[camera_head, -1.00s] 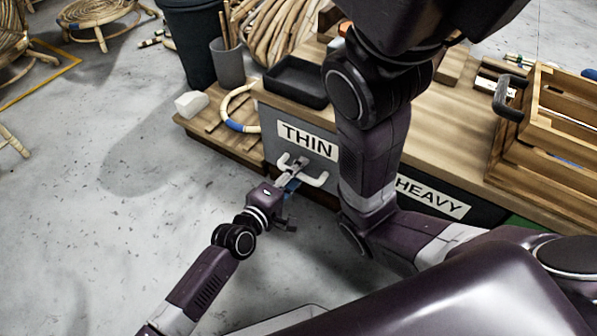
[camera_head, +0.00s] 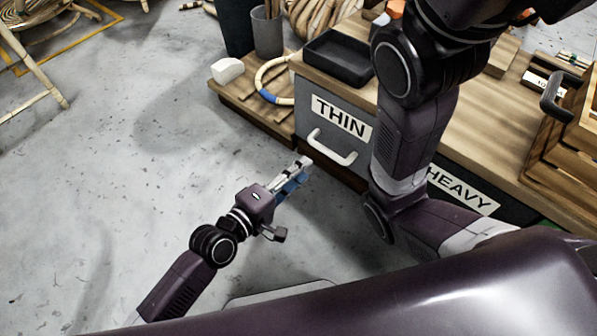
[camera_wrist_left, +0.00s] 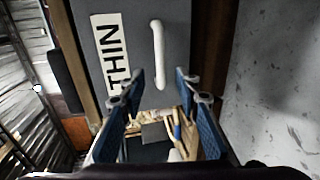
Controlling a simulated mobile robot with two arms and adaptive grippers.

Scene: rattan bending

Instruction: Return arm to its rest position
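My left gripper (camera_head: 297,176) is in front of the grey drawer front labelled THIN (camera_head: 318,92), a little left of its white handle (camera_head: 332,148). Its fingers are apart from the handle. In the left wrist view, the blue-padded fingers of the left gripper (camera_wrist_left: 160,100) stand apart with nothing held between them. The handle (camera_wrist_left: 158,55) and the THIN label (camera_wrist_left: 110,55) show beyond the fingertips. My right arm crosses the head view from the top right; its gripper is out of view.
A wooden workbench (camera_head: 465,125) carries a black tray (camera_head: 340,57) and a wooden crate (camera_head: 570,135). A HEAVY label (camera_head: 458,190) is on its front. A white block (camera_head: 227,70) and a rattan piece with blue tape (camera_head: 266,95) lie on a low shelf. Open floor lies left.

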